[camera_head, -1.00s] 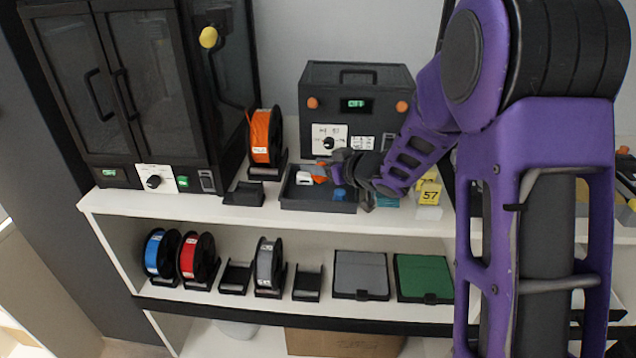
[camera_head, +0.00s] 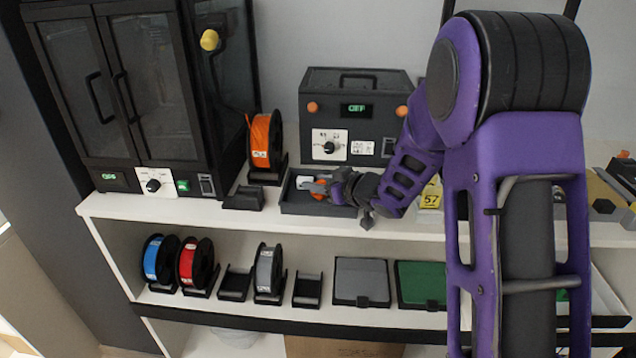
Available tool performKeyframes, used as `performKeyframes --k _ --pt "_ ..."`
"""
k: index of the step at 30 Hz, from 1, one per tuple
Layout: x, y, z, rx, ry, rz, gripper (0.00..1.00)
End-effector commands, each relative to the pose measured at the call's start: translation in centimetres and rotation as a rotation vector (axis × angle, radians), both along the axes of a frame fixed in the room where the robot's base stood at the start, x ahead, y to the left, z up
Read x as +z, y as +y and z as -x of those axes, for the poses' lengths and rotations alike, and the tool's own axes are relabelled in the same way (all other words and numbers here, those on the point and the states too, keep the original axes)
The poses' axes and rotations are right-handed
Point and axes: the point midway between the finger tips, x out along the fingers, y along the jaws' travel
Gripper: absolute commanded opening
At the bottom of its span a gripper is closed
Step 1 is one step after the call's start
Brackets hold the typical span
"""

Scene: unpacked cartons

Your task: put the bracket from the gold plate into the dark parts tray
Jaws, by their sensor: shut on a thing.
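The dark parts tray (camera_head: 326,210) sits on the white shelf top, in front of the black control box. A white part (camera_head: 303,181) and an orange part (camera_head: 321,190) show in it. My gripper (camera_head: 313,187) is over the tray, low and close to these parts, shut on the bracket. The bracket is too small and too covered by the fingers to make out its shape. I cannot tell whether it touches the tray or the parts. A gold surface (camera_head: 597,192), perhaps the gold plate, shows at the far right, partly hidden by my arm.
The control box (camera_head: 354,110) stands right behind the tray. An orange spool (camera_head: 262,142) and a small empty black holder (camera_head: 243,198) are to its left, beside a dark cabinet (camera_head: 130,90). A yellow label marked 57 (camera_head: 430,196) is to the right.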

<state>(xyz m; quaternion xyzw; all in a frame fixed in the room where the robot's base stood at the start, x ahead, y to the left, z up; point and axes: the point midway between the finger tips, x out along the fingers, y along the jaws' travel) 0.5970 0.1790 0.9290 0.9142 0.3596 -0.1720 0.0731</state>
Motion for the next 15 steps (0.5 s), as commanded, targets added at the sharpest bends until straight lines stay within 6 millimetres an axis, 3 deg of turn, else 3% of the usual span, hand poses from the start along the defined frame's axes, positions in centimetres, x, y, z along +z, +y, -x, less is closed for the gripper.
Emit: performKeyframes --k 1,6,15 --pt "-1.38 -0.08 0.39 0.000 0.023 0.006 0.45" --pt "-1.60 -0.10 0.49 -0.001 0.026 0.007 0.74" --pt "-1.52 -0.10 0.50 -0.001 0.026 0.009 0.74"
